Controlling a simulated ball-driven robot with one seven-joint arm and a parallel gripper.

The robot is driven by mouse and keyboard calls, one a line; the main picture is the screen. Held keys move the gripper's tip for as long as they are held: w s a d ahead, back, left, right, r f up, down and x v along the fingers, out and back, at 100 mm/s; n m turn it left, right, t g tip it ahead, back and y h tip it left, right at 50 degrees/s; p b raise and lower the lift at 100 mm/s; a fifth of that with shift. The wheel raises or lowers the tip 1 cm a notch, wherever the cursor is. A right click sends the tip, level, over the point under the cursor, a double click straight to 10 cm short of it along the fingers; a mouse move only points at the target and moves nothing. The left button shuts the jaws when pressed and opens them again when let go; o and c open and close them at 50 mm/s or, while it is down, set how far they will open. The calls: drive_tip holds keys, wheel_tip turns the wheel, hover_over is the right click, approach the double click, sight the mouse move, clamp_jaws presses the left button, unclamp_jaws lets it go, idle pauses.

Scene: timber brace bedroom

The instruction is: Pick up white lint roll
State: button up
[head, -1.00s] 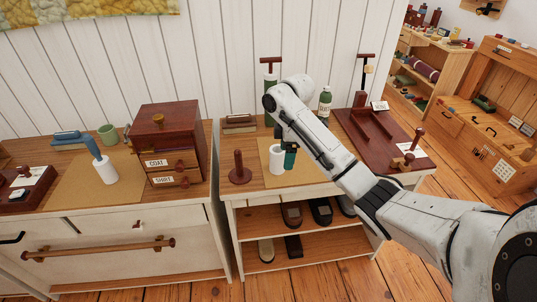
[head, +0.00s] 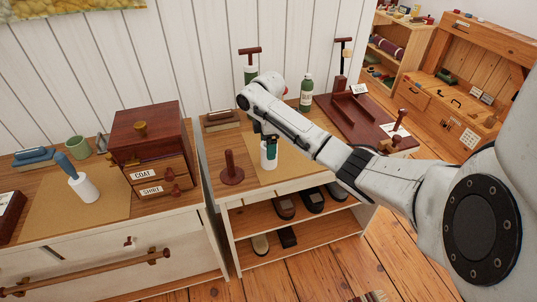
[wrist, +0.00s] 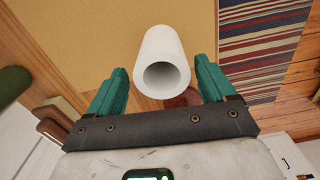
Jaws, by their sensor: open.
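The white lint roll (head: 268,158) is a hollow white cylinder standing upright on the tan mat (head: 291,168) on the right-hand cabinet. In the wrist view the lint roll (wrist: 162,62) shows its open end toward me, between the two teal fingers. My gripper (head: 270,141) is at the top of the roll in the head view and hides part of it. In the wrist view my gripper (wrist: 159,85) is open, with a visible gap on each side of the roll. I cannot tell how far down the fingers reach.
A dark red peg stand (head: 231,168) is left of the roll. A green bottle (head: 306,93) and a brown tray (head: 355,118) stand behind and right. The left cabinet holds a blue-handled white roller (head: 84,188) and a small drawer box (head: 150,140). A striped rug (wrist: 262,45) lies below.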

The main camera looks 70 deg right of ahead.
drive_tip(key=shift+s+f, duration=0.2)
drive_tip(key=shift+f, duration=2.15)
drive_tip(key=c, duration=1)
drive_tip(key=shift+c, duration=0.3)
drive_tip(key=shift+r, duration=0.15)
